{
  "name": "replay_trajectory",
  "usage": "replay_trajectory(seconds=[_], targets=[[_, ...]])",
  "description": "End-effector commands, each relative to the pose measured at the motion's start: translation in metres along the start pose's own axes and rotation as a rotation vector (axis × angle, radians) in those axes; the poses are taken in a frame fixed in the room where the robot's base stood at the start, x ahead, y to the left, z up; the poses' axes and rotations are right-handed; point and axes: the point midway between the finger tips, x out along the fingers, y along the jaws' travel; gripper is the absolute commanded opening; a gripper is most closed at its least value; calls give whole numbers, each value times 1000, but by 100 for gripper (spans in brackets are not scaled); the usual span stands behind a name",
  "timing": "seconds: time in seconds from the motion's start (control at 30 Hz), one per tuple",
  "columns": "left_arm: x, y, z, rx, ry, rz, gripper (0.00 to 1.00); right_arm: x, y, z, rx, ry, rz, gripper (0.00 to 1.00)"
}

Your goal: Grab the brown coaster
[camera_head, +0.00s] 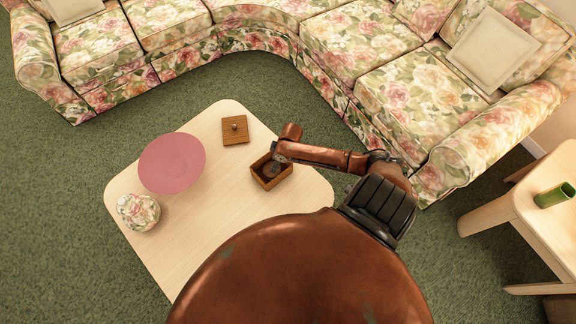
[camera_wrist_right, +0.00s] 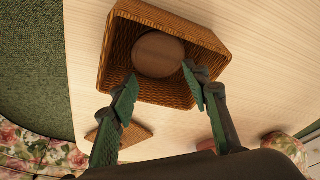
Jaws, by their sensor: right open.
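The brown coaster (camera_wrist_right: 158,55) is a round brown disc inside a small wicker box (camera_wrist_right: 120,50). In the head view the box (camera_head: 286,180) stands on the wooden table (camera_head: 225,215), and the coaster shows only as a dark round patch in it. My right gripper (camera_wrist_right: 160,76) is open and empty. Its two fingers point at the box opening, one on each side of the coaster's near edge in the wrist view. Whether they touch it I cannot tell. In the head view my right gripper (camera_head: 284,148) is at the box's far side. My left gripper is not in view.
A brown square lid with a knob (camera_head: 235,131) lies beside the box. A pink round disc (camera_head: 172,162) and a floral round object (camera_head: 138,211) are at the table's left. A floral sofa (camera_head: 345,60) curves behind. A side table (camera_head: 540,215) holds a green cup (camera_head: 554,195).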

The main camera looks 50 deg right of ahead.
Motion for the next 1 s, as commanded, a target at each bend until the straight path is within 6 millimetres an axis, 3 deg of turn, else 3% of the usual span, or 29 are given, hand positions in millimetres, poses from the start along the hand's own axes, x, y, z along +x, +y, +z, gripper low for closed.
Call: replay_trajectory(seconds=[0.33,0.6,0.87,1.0], targets=[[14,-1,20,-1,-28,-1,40,39,0,2,2,-2,-1,68],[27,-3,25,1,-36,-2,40,74,0,3,4,-2,-1,68],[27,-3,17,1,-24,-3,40,75,1,2,3,0,1,68],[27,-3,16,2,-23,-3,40,75,1,2,3,0,1,61]])
